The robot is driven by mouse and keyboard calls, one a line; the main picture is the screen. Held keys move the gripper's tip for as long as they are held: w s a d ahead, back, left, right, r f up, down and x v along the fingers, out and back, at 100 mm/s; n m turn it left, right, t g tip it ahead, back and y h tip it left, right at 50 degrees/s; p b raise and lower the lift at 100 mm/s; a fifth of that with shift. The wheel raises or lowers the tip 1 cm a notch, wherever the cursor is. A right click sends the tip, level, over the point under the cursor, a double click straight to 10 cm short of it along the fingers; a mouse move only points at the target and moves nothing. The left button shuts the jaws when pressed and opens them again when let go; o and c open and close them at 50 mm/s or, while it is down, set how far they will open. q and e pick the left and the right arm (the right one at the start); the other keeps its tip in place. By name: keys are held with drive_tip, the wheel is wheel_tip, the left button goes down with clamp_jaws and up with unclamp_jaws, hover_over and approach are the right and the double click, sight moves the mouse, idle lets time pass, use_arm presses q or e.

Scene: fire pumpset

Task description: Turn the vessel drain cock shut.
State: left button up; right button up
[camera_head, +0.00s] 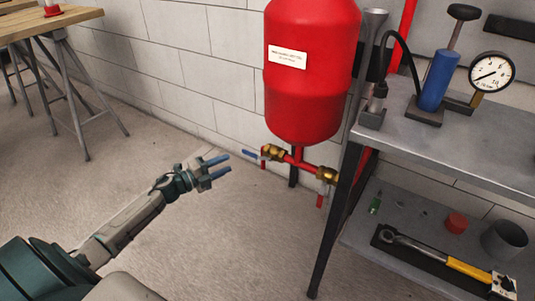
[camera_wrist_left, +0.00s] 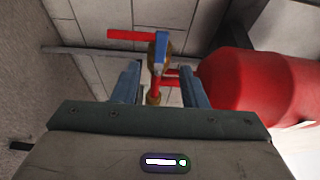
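The red vessel (camera_head: 312,70) hangs by the wall, left of the metal bench. Below it a red pipe runs to a brass drain cock (camera_head: 272,152) with a blue lever (camera_head: 250,154). The lever sticks out to the left, roughly in line with the pipe. My left gripper (camera_head: 229,164) is open and empty, a short way left of the lever tip and apart from it. In the left wrist view the blue lever (camera_wrist_left: 162,43) shows nearly end-on, beyond and between the two fingers (camera_wrist_left: 160,69). My right gripper is in neither view.
A second brass fitting (camera_head: 327,174) sits on the pipe near the bench leg (camera_head: 331,225). The bench (camera_head: 460,140) carries a gauge (camera_head: 491,72) and a blue cylinder (camera_head: 438,80). A wrench (camera_head: 440,257) lies on its lower shelf. Floor around my left arm is clear.

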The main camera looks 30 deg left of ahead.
sight(248, 154)
use_arm(q)
drive_tip(key=b+x, duration=0.1)
drive_tip(key=x, duration=0.9)
drive_tip(key=shift+w+d+r+b, duration=0.1)
drive_tip(key=shift+w+b, duration=0.05)
drive_tip(key=shift+b, duration=0.15)
clamp_jaws()
